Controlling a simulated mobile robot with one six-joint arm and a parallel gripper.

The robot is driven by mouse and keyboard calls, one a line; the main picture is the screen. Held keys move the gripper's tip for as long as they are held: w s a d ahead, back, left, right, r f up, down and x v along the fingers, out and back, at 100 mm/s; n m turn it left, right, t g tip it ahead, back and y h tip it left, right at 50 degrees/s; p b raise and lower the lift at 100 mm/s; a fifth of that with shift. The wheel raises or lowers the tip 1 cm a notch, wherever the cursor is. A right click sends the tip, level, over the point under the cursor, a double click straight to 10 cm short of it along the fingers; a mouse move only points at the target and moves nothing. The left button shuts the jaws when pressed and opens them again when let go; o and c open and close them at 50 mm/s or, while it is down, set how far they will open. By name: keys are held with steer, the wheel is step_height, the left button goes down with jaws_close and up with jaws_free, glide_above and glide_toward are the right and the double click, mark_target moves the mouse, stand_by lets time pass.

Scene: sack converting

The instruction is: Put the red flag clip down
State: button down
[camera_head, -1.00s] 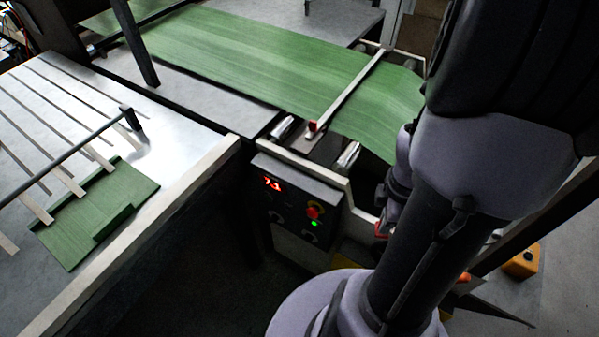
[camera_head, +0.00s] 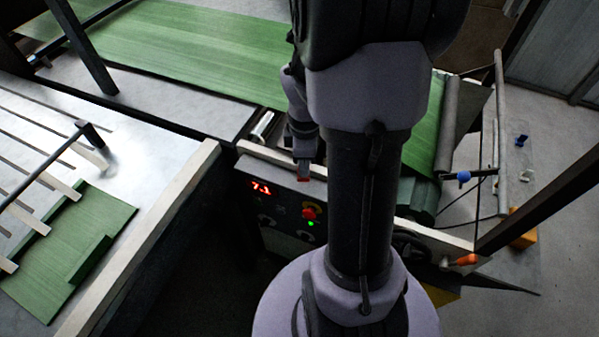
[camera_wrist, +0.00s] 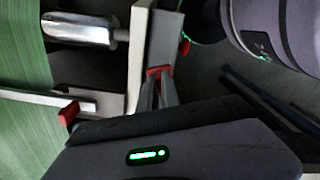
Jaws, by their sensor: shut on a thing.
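The red flag clip (camera_wrist: 158,71) is between the fingertips of my gripper (camera_wrist: 160,88) in the wrist view. My gripper is shut on it. In the head view the clip (camera_head: 303,171) shows as a small red piece under my gripper, in front of the top of the dark control box (camera_head: 285,200).
A second red piece (camera_wrist: 70,109) sits on the metal bar (camera_wrist: 30,97) across the green web (camera_wrist: 20,140). A shiny roller (camera_wrist: 85,30) lies close by. The box carries a red button (camera_head: 308,213). A slatted table (camera_head: 130,160) stands left; an orange handle (camera_head: 466,259) is right.

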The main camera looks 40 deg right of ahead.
steer(key=shift+w+a+f+b, duration=0.1)
steer(key=shift+w+f+b, duration=0.15)
steer(key=shift+f, duration=0.35)
steer(key=shift+w+f+b, duration=0.2)
steer(key=shift+f+b, duration=0.2)
steer(key=shift+f, duration=0.2)
steer(key=shift+w+a+f+b, duration=0.1)
steer(key=shift+w+f+b, duration=0.15)
steer(key=shift+f, duration=0.35)
steer(key=shift+f, duration=0.2)
steer(key=c, duration=1.8)
jaws_free()
steer(key=shift+c, duration=0.2)
steer(key=shift+r, duration=0.1)
